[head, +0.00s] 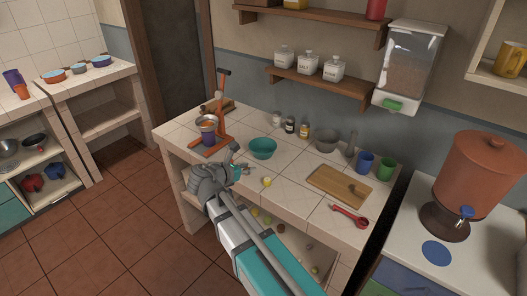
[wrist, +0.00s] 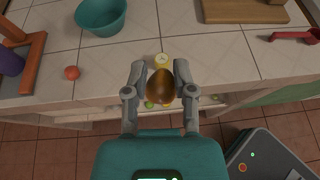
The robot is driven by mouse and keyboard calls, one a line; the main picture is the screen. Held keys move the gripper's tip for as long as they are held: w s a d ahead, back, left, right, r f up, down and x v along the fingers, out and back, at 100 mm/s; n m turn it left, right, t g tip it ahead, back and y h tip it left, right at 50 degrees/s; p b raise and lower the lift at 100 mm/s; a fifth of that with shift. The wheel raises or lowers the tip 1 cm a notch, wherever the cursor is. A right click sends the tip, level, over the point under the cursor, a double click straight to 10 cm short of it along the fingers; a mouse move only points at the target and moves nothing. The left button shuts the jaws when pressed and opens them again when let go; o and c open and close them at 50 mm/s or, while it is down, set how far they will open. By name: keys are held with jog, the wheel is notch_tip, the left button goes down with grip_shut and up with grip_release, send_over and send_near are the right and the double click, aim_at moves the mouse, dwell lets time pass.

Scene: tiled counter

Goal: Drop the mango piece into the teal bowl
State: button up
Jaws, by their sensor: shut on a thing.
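The teal bowl (head: 263,149) stands upright on the tiled counter; it also shows at the top left of the wrist view (wrist: 101,20). My gripper (head: 238,171) is over the counter's front part, in front of and left of the bowl in the head view. In the wrist view my gripper (wrist: 160,80) is shut on a rounded orange-brown piece, which looks like the mango piece (wrist: 160,88). I cannot make out the piece in the head view. The bowl is apart from the gripper.
A small yellow round thing (head: 267,182) and a red ball (wrist: 72,73) lie on the counter. An orange press (head: 222,115) with a purple cup (head: 208,136) stands left of the bowl. A cutting board (head: 335,184) and red tool (head: 348,215) lie to the right.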

jog(key=w+d+f+b, duration=0.1)
jog(key=w+d, duration=0.1)
jog(key=w, duration=1)
jog(key=b, duration=0.1)
send_over(267, 140)
jog(key=s, duration=0.5)
jog(key=f, duration=0.1)
jog(key=shift+s+a, duration=0.1)
jog(key=shift+f, duration=0.15)
jog(key=shift+f+b, duration=2.9)
jog(key=shift+b, duration=0.1)
jog(key=o, duration=0.9)
jog(key=shift+r, duration=0.2)
